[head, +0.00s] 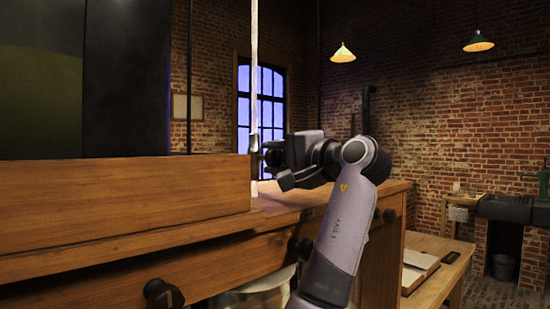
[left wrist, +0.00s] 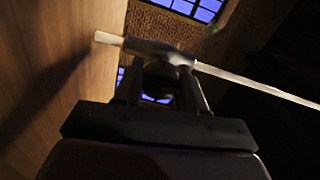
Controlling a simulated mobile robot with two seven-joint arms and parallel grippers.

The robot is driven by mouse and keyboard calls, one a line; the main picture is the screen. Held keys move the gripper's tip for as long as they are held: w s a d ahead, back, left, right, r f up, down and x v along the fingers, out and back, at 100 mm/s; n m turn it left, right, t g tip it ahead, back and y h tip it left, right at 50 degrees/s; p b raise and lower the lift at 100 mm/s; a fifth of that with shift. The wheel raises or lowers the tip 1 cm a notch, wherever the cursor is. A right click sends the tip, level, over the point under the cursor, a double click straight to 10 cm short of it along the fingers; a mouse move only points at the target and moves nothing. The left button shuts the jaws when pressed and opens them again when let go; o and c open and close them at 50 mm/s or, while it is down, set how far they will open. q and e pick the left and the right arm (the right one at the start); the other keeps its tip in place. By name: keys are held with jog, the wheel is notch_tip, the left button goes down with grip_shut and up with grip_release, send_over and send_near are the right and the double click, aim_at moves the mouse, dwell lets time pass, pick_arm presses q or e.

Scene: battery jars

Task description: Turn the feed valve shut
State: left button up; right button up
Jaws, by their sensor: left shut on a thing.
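The feed valve is a small dark fitting (head: 255,145) on a thin, pale upright tube (head: 254,70), at the right end of a wooden casing. In the left wrist view the dark valve (left wrist: 160,50) sits across the pale tube (left wrist: 255,85), in front of the fingers. My left gripper (head: 267,157) reaches it from the right and is shut on it. The fingers also show in the left wrist view (left wrist: 160,82), one on each side of the valve's dark knob. They hide part of the knob, so its exact turn cannot be told. My right gripper is not in view.
The wooden casing (head: 120,203) with a dark panel (head: 125,80) above stands close on the left. A wooden bench top (head: 380,188) lies behind my arm. An open book (head: 415,268) lies on a lower table at right. A sink (head: 505,207) stands by the brick wall.

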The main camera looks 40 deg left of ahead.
pick_arm(q)
jog(key=shift+r+m, duration=0.15)
jog(key=shift+m, duration=0.55)
jog(key=o, duration=1)
jog(key=shift+d, duration=0.1)
jog(key=shift+d+f, duration=0.2)
jog(key=shift+d, duration=0.1)
jog(key=d, duration=0.2)
jog(key=d+b, duration=0.1)
jog(key=d, duration=0.3)
jog(key=shift+s+d+r+b, duration=0.1)
jog(key=shift+s+d+b, duration=0.15)
jog(key=shift+b, duration=0.1)
